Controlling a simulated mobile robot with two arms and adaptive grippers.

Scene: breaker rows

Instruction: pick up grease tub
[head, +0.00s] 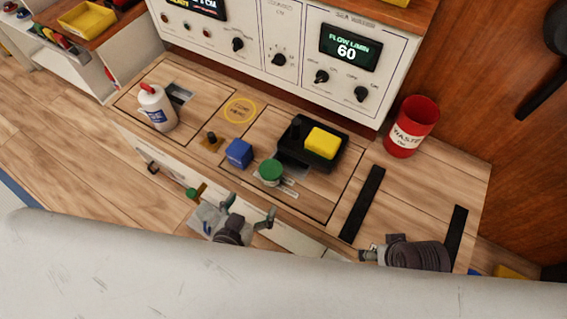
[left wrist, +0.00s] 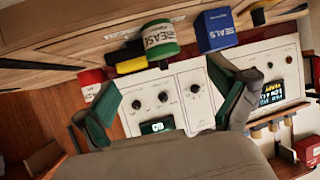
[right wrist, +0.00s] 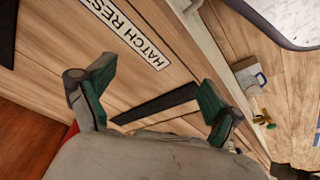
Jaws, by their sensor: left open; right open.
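The grease tub (head: 271,172) is green-lidded and stands upright near the front edge of the wooden bench, between a blue box and a black tray. It also shows in the left wrist view (left wrist: 160,40), with a white label, ahead of and between the spread fingers. My left gripper (head: 248,208) is open and empty, just in front of the tub and apart from it.
The blue box (head: 239,153) stands close left of the tub. The black tray (head: 297,157) with a yellow block (head: 322,143) is close behind right. A white bottle (head: 158,107) stands far left, a red waste bin (head: 412,126) right. The control panel (head: 290,50) closes the back.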

